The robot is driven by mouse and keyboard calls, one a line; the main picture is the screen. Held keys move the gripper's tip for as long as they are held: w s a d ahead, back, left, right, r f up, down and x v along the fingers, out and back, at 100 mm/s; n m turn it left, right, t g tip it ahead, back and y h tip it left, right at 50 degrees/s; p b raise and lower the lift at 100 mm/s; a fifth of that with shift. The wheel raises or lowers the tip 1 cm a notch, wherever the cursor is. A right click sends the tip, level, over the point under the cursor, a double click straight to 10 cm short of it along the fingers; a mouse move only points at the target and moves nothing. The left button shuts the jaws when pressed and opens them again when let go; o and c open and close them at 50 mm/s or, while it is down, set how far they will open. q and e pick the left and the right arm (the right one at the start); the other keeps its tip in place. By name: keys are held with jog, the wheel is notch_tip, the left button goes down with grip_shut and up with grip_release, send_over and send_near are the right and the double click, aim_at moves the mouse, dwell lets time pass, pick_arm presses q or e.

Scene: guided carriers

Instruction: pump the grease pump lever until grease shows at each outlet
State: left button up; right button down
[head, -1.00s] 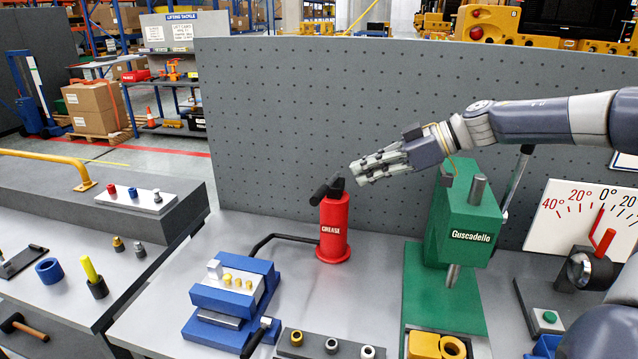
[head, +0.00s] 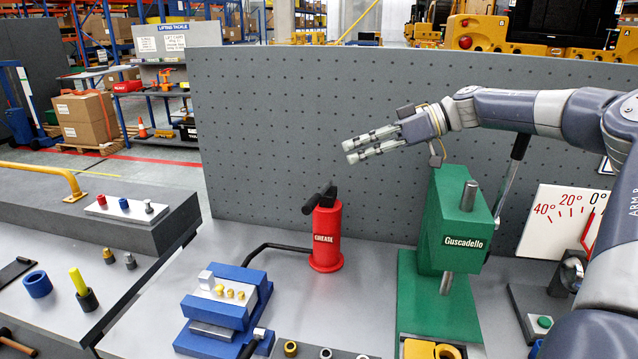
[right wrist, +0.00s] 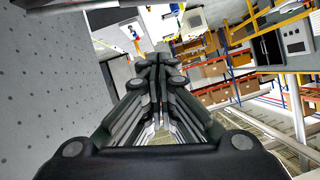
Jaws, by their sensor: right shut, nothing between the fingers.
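The red grease pump (head: 327,238) stands upright on the bench, marked GREASE. Its black lever (head: 316,200) is at the top, tilted down to the left. A black hose (head: 272,249) runs from the pump toward a pale metal block (head: 208,293) in a blue vise (head: 222,316). Yellow grease blobs (head: 230,293) show in a row on the block. My right gripper (head: 349,152) is shut and empty, above and to the right of the lever, apart from it. Its closed fingers also show in the right wrist view (right wrist: 155,70). My left gripper is out of view.
A green press (head: 455,225) marked Guscadello stands right of the pump, beneath my right forearm. A grey perforated panel (head: 300,110) rises behind the bench. A dial board (head: 560,215) is at the right. The bench between pump and press is clear.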

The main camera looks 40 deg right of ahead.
jog(key=p, duration=0.2)
send_over(317, 200)
jog(key=f, duration=0.4)
jog(key=shift+w, duration=0.4)
jog(key=shift+s+f+p, duration=0.2)
jog(key=shift+f+p, duration=0.1)
jog(key=shift+f, duration=0.3)
jog(key=shift+s+f+p, duration=0.2)
jog(key=shift+f+p, duration=0.1)
jog(key=shift+f, duration=0.3)
jog(key=shift+s+d+f, duration=0.1)
jog(key=shift+s+f, duration=0.15)
jog(key=shift+f, duration=0.45)
